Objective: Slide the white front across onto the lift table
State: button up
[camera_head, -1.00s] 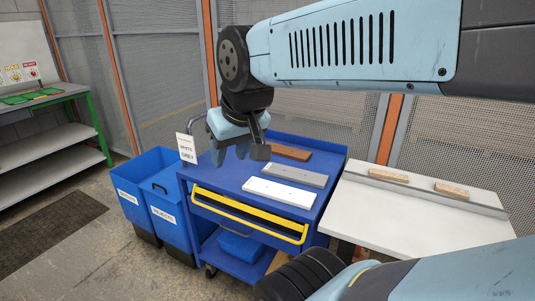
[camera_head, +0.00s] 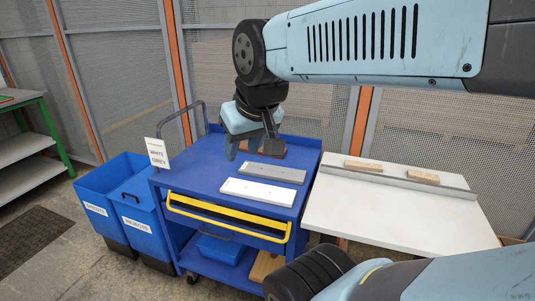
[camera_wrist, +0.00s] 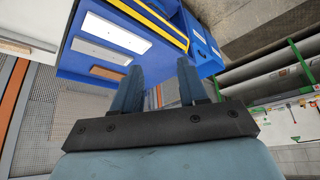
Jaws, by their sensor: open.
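The white front (camera_head: 257,192) lies flat on the blue cart (camera_head: 200,170), nearest the drawer side. A grey board (camera_head: 274,173) lies behind it, and a brown board (camera_head: 273,152) behind that, partly hidden by my gripper. My gripper (camera_head: 250,148) is open and empty, above the cart's far part near the brown board, apart from the white front. In the wrist view the white front (camera_wrist: 112,33) is at upper left, beyond my open fingers (camera_wrist: 160,70). The white-topped table (camera_head: 390,215), apparently the lift table, stands right of the cart.
A raised strip (camera_head: 400,183) with two wooden blocks (camera_head: 363,165) runs along the white-topped table's back. A sign (camera_head: 157,153) reading WHITE GREY stands at the cart's left corner. Blue bins (camera_head: 135,210) stand left of the cart. Mesh fencing stands behind.

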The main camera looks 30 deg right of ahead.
jog(key=shift+d, duration=0.2)
jog(key=shift+o, duration=1.3)
jog(key=shift+w, duration=0.1)
jog(key=o, duration=0.7)
jog(key=w+d+m, duration=0.1)
jog(key=w+m, duration=0.1)
jog(key=w+d+f+m+g, duration=0.1)
jog(key=w+m, duration=0.2)
jog(key=w+d+f+m, duration=0.1)
jog(key=w+m, duration=0.1)
jog(key=shift+w+d+g, duration=0.3)
jog(key=shift+w, duration=0.05)
jog(key=shift+o, duration=0.6)
jog(key=w+d+f+m+g, duration=0.1)
jog(key=w+d+f+m, duration=0.2)
jog(key=w+m, duration=0.2)
jog(key=shift+w+d+m, duration=0.2)
jog(key=shift+d+m, duration=0.1)
jog(key=shift+m, duration=0.1)
jog(key=m+g, duration=0.3)
jog(key=m, duration=1.2)
send_over(268, 192)
notch_tip(268, 192, down, 16)
jog(key=shift+r, duration=0.2)
jog(key=shift+d+f, duration=0.1)
notch_tip(268, 192, down, 14)
jog(key=shift+r, duration=0.2)
